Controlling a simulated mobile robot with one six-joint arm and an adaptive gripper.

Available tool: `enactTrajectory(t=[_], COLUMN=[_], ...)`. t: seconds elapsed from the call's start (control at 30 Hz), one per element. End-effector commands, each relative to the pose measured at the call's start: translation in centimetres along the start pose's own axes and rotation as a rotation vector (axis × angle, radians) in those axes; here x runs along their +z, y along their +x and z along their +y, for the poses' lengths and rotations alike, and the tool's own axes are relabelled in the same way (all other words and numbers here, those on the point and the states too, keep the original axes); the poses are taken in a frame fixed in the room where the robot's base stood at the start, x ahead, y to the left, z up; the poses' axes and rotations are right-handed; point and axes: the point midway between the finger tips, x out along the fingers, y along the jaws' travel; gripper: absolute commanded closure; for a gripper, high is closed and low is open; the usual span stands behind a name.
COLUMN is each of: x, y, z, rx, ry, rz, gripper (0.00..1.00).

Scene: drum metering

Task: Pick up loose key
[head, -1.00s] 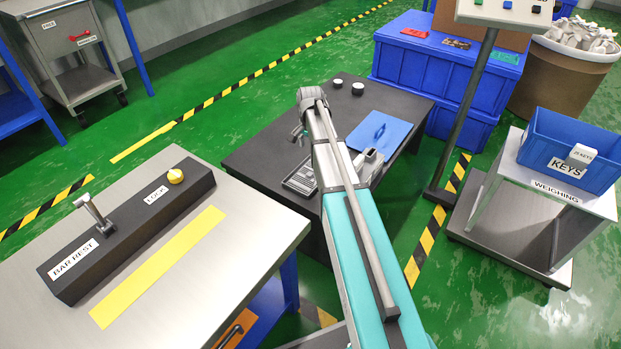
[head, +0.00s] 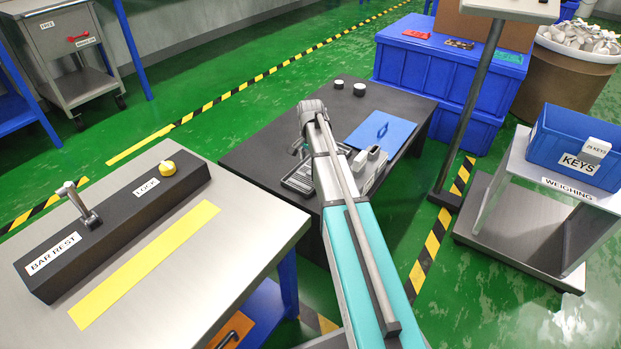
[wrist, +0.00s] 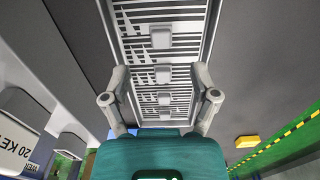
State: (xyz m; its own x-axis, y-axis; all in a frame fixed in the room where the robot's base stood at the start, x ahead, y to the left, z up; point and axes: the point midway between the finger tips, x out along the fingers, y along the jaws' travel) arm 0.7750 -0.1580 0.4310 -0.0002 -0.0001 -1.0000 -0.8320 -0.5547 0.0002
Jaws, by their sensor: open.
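Several small grey keys lie on a slatted metal tray (wrist: 125,30) in the wrist view. One key (wrist: 162,74) shows between my fingertips, with others above and below it in that view. I cannot tell which is the loose one. My gripper (wrist: 160,70) is open, its two fingers spread to either side of the tray's middle, and nothing is held. I cannot tell how far the fingers are above the keys. In the head view the tray (head: 298,179) is partly hidden behind my arm on the dark table (head: 260,155).
Grey blocks (head: 375,153) stand beside the tray, one labelled in the wrist view (wrist: 18,140). A blue plate (head: 380,132) and two small round pieces lie on the table.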

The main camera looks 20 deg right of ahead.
Motion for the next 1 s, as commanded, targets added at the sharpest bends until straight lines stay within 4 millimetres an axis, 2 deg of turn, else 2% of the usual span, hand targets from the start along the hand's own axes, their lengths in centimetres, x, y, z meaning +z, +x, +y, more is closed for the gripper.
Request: enactTrajectory(t=[0.57, 1.0], x=[0.0, 0.2], y=[0.6, 3.8], z=[0.0, -0.1], rx=[0.0, 0.0], ry=[0.001, 0.001], rz=[0.0, 0.0], gripper=[0.23, 0.23])
